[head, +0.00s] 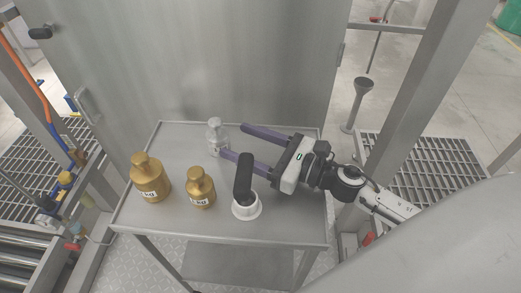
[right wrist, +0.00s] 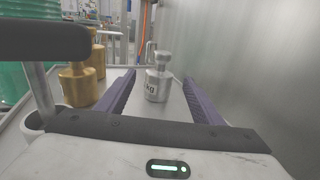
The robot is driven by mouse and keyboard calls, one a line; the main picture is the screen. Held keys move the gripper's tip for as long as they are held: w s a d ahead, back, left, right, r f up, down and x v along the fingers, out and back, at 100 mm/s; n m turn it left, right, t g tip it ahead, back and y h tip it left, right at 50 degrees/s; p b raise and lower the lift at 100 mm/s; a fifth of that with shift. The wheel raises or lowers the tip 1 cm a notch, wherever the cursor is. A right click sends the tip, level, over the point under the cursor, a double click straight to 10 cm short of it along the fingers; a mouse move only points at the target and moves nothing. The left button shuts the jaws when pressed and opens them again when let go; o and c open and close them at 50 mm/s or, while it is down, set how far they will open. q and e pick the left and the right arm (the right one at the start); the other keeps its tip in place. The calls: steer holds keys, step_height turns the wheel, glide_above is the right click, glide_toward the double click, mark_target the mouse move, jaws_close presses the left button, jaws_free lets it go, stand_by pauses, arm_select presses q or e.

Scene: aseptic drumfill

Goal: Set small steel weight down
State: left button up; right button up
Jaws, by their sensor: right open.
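The small steel weight (head: 217,138) stands upright on the grey cart top (head: 175,135) towards its back. In the right wrist view the steel weight (right wrist: 158,80) stands between and beyond the two purple fingers, with part of a kg label showing. My right gripper (head: 236,141) comes in from the right, low over the cart. Its fingers are spread wide, and no contact with the weight shows. The gripper is empty. My left gripper is in neither view.
Two brass weights, a larger one (head: 150,180) and a smaller one (head: 201,190), stand left of my gripper. A white cup-like item with a black handle (head: 245,185) stands at the cart's front, close to the gripper. A steel cabinet wall (head: 200,60) rises behind the cart.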

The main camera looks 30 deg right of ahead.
steer(key=shift+v, duration=2.4)
steer(key=shift+c, duration=0.2)
stand_by(0.3)
